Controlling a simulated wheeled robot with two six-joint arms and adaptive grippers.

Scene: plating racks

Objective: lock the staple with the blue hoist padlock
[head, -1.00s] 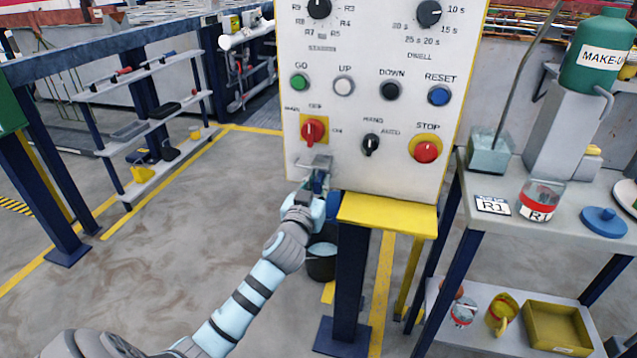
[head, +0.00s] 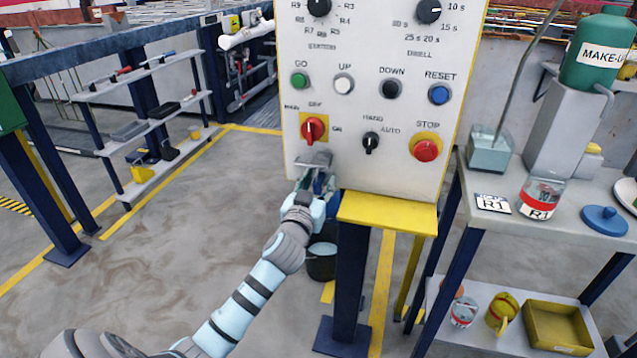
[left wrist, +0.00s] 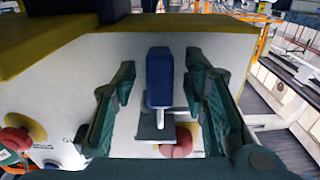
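The blue hoist padlock (left wrist: 159,78) hangs by its shackle at the grey staple (left wrist: 158,128), below the red hoist switch (head: 313,130) on the control panel. My left gripper (left wrist: 160,95) is open, with one finger on each side of the padlock and a gap on both sides. In the head view the left gripper (head: 315,182) is at the staple (head: 313,162) and hides most of the padlock. Whether the shackle is fully shut cannot be told. My right gripper is not in view.
The panel (head: 375,75) stands on a dark post with a yellow ledge (head: 388,213) right of my gripper. A dark bucket (head: 321,262) is below. A bench (head: 545,222) with a jar and blue lid is at right.

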